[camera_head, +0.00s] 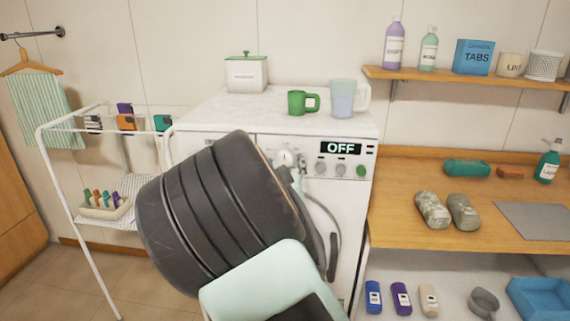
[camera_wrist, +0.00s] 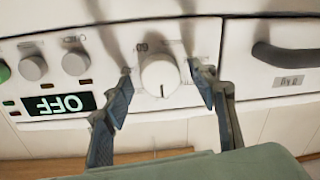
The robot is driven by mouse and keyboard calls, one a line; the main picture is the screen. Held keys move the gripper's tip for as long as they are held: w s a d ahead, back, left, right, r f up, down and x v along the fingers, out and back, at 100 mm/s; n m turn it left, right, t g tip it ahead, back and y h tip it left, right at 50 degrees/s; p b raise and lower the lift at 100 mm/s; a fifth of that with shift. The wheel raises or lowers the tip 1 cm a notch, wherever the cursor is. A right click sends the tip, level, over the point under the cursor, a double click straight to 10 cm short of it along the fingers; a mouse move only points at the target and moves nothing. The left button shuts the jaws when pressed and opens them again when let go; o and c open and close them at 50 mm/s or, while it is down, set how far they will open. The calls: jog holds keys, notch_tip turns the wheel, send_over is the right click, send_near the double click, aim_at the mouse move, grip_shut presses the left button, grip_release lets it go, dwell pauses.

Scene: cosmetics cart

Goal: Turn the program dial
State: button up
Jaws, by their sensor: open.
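The program dial (camera_wrist: 160,76) is a white round knob on the white front panel of the washing machine. In the wrist view it sits between the two fingers of my gripper (camera_wrist: 166,82), which are spread to either side of it with gaps. In the head view the dial (camera_head: 285,158) shows just past my dark arm, and my gripper (camera_head: 293,175) is mostly hidden behind my arm. The display (camera_head: 341,148) reads OFF; it also shows upside down in the wrist view (camera_wrist: 58,105).
Two small grey knobs (camera_head: 330,168) and a green button (camera_head: 361,171) sit under the display. A green mug (camera_head: 302,102) and a clear jug (camera_head: 346,98) stand on top of the machine. A white drying rack (camera_head: 82,130) stands left, a wooden counter (camera_head: 400,180) right.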

jog(key=shift+c, duration=0.3)
jog(key=c, duration=1.1)
jog(key=shift+f+m+b, duration=0.1)
jog(key=shift+m+b, duration=0.2)
jog(key=shift+b, duration=0.2)
